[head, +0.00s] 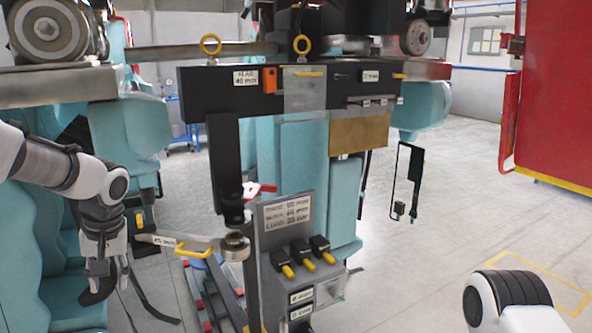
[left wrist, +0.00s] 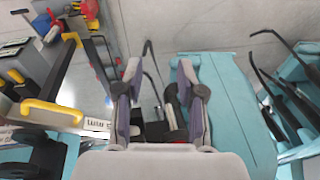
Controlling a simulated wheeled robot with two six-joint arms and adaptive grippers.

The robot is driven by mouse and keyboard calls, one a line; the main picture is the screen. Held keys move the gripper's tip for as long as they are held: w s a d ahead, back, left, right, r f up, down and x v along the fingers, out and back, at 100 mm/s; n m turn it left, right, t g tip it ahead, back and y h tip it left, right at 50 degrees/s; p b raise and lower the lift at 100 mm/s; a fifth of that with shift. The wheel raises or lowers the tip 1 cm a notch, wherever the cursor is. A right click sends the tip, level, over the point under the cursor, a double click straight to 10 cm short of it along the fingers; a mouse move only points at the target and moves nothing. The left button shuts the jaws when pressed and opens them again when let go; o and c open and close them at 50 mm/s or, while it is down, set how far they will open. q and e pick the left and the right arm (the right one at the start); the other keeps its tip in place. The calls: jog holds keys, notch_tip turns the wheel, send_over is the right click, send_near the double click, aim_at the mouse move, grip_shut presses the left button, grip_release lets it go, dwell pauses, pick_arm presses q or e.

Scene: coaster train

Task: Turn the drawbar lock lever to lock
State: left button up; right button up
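A small red-and-white lever (head: 262,189) sticks out beside the black vertical post (head: 226,165) in the head view; I take it for the drawbar lock lever, but no label on it is readable. A red-and-white part also shows at the upper left of the left wrist view (left wrist: 54,29). My left gripper (head: 98,285) points down at the left, clearly apart from the lever and post. In the left wrist view its two fingers (left wrist: 160,90) are spread with nothing between them. My right gripper is out of frame; only a white piece of that arm shows at lower right.
A flat bar with a yellow handle (head: 194,250) reaches from the post base toward my left gripper. A grey labelled panel (head: 287,216) with several yellow-tipped black switches stands right of the post. Teal seats (head: 75,270) crowd the left. Floor at right is open.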

pick_arm(q)
jog(key=s+d+f+m+g, duration=0.1)
jog(key=s+d+f+g, duration=0.1)
jog(key=s+f, duration=0.5)
jog(key=s+d+f+g+h, duration=0.1)
jog(key=s+d+f+g, duration=0.1)
jog(key=f, duration=0.8)
jog(key=s+d+f+m+g, duration=0.1)
jog(key=s+d+f, duration=0.3)
jog(key=f, duration=0.5)
jog(key=s+d+f+m+t+h, duration=0.1)
jog(key=s+d+f, duration=0.2)
jog(key=s+f, duration=0.55)
jog(key=s+d+f+m+h, duration=0.1)
jog(key=s+d+f, duration=0.25)
jog(key=s, duration=0.95)
jog(key=w+a+f+m+t, duration=0.1)
jog(key=w+t, duration=0.2)
jog(key=w, duration=0.2)
jog(key=shift+w+a+t, duration=0.3)
jog(key=shift+w+a, duration=0.05)
